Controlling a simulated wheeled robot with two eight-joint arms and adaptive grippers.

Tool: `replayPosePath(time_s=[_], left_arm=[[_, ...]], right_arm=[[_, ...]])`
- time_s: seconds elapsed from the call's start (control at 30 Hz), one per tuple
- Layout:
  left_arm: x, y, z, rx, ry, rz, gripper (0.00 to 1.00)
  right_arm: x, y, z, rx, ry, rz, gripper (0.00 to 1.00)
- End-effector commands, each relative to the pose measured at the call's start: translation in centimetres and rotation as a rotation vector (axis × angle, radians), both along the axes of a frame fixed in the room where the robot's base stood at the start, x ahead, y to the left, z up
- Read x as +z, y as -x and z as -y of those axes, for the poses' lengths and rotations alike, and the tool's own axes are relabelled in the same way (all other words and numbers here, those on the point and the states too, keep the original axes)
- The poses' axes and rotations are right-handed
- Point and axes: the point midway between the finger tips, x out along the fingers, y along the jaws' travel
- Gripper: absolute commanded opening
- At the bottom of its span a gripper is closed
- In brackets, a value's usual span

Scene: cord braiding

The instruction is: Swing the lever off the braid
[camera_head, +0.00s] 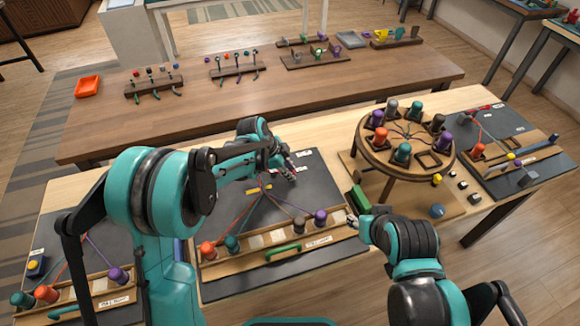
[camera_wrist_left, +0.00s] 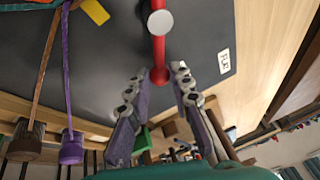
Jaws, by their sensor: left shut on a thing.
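The red lever (camera_wrist_left: 158,48) with a pale round cap shows at the top middle of the left wrist view, over a dark board (camera_wrist_left: 110,75). My left gripper (camera_wrist_left: 160,74) has its fingers on either side of the lever's near red end and is shut on it. In the head view the left gripper (camera_head: 288,169) is over the upper right of the middle board and largely hides the lever. Coloured cords (camera_head: 262,205) run from near a yellow piece (camera_head: 258,189) down to the bobbins. My right gripper (camera_head: 352,221) is beside a green block (camera_head: 360,199); its jaws are too small to judge.
Orange (camera_head: 207,250), teal (camera_head: 232,243), brown (camera_head: 300,223) and purple (camera_head: 320,216) bobbins stand along the middle board's front rack. A round braiding stand (camera_head: 372,152) is to the right. A long brown table (camera_head: 200,115) with samples is behind.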

Motion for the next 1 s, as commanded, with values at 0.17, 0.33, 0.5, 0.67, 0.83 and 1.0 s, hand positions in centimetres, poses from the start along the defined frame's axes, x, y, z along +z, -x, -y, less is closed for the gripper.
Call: replayPosePath(time_s=[0.17,0.33,0.5,0.67,0.83,1.0], left_arm=[[0.0,0.8,-0.4,-0.163,0.001,-0.002,0.0],[0.0,1.6,-0.9,-0.324,0.001,-0.001,0.0],[0.0,2.3,-1.4,-0.469,0.0,-0.002,0.0],[0.0,2.7,-1.8,-0.585,0.0,0.0,0.0],[0.0,3.0,-2.2,-0.673,0.0,-0.001,0.0],[0.0,3.2,-2.5,-0.725,0.0,0.0,0.0]], right_arm=[[0.2,0.0,0.0,0.0,0.0,0.0,0.4],[0.3,0.0,0.0,0.0,0.0,0.0,0.4],[0.5,0.0,0.0,0.0,0.0,0.0,0.4],[0.6,0.0,0.0,0.0,0.0,0.0,0.4],[0.7,0.0,0.0,0.0,0.0,0.0,0.4],[0.7,0.0,0.0,0.0,0.0,0.0,0.4]])
